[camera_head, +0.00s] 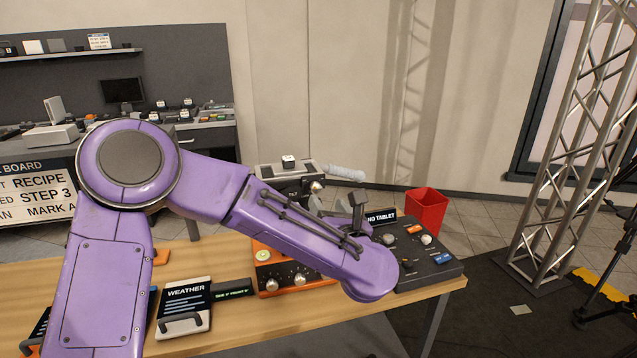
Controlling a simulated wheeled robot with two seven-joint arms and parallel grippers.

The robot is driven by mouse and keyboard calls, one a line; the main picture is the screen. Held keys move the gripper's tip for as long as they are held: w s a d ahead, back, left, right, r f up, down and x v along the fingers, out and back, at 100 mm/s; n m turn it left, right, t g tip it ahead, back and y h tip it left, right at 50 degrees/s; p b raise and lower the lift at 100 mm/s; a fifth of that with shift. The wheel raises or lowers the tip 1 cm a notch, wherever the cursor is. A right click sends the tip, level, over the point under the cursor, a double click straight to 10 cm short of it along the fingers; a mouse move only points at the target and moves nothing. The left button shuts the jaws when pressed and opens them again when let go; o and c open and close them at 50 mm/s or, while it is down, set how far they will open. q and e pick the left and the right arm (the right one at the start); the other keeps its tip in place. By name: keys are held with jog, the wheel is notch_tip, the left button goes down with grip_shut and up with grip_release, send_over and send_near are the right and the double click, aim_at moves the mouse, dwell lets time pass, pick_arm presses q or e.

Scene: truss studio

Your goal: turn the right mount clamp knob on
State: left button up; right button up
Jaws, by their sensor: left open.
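My purple left arm reaches across the table from the left. My left gripper (339,208) shows behind the arm's far end, with its dark fingers apart and nothing seen between them. It is in front of a grey box (282,175) with a round silver knob (317,187) on its right side. An orange unit (262,254) below the forearm has two silver knobs on its front, the left one (271,285) and the right one (299,280). I cannot tell which knob is the right mount clamp knob. The forearm hides part of the orange unit. My right gripper is not in view.
A dark console (425,262) with knobs and coloured buttons stands at the wooden table's (240,325) right end. A red bin (427,209) and a metal truss (566,150) are beyond the table.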

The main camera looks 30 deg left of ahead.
aim_at(317, 189)
pick_arm(q)
jog(key=p+x, duration=0.2)
jog(key=x, duration=0.5)
jog(key=shift+w+a+p, duration=0.15)
jog(key=shift+a+p, duration=0.05)
jog(key=shift+p, duration=0.1)
jog(key=shift+w+a+f, duration=0.1)
jog(key=shift+w+a, duration=0.25)
grip_shut()
